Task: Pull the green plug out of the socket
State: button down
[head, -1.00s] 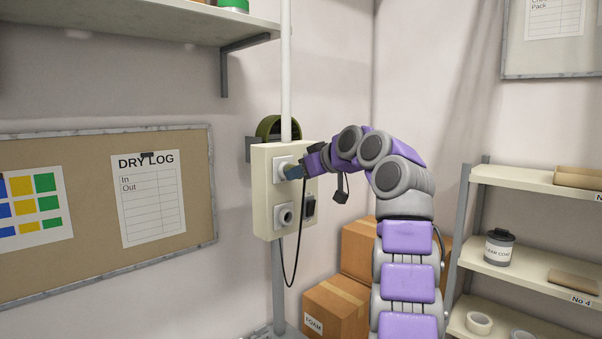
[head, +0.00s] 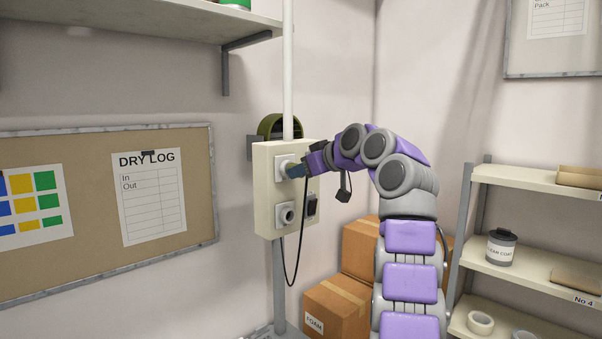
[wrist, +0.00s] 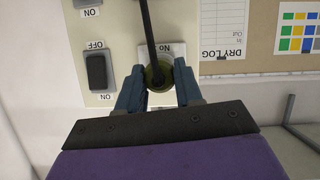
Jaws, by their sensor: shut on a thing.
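The green plug (wrist: 158,75) is olive green, with a black cable (wrist: 149,35) at its middle. In the wrist view it sits between the two blue fingers of my gripper (wrist: 158,88), which is shut on it. In the head view my gripper (head: 297,171) is at the upper socket (head: 283,165) of the cream wall box (head: 264,208). The fingers mostly hide the plug there. I cannot tell how deep the plug sits in the socket. The cable hangs down in a loop below my gripper.
A green coil (head: 272,126) hangs behind the box. Cardboard boxes (head: 338,305) stand below right. A shelf unit (head: 510,257) stands at the right.

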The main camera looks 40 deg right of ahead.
jog(key=s, duration=0.1)
jog(key=s+b, duration=0.1)
jog(key=shift+s+d, duration=0.35)
jog(key=shift+s, duration=0.05)
jog(key=shift+s, duration=0.1)
jog(key=shift+a+r, duration=0.1)
jog(key=shift+a, duration=0.05)
jog(key=shift+w+r+p+v, duration=0.1)
jog(key=shift+r+p+v, duration=0.1)
jog(key=shift+v, duration=0.6)
jog(key=shift+w+r+p+v, duration=0.1)
jog(key=shift+r+p+v, duration=0.05)
jog(key=shift+v, duration=0.65)
jog(key=shift+r+p+v, duration=0.15)
jog(key=shift+p+v, duration=0.05)
jog(key=shift+v, duration=0.65)
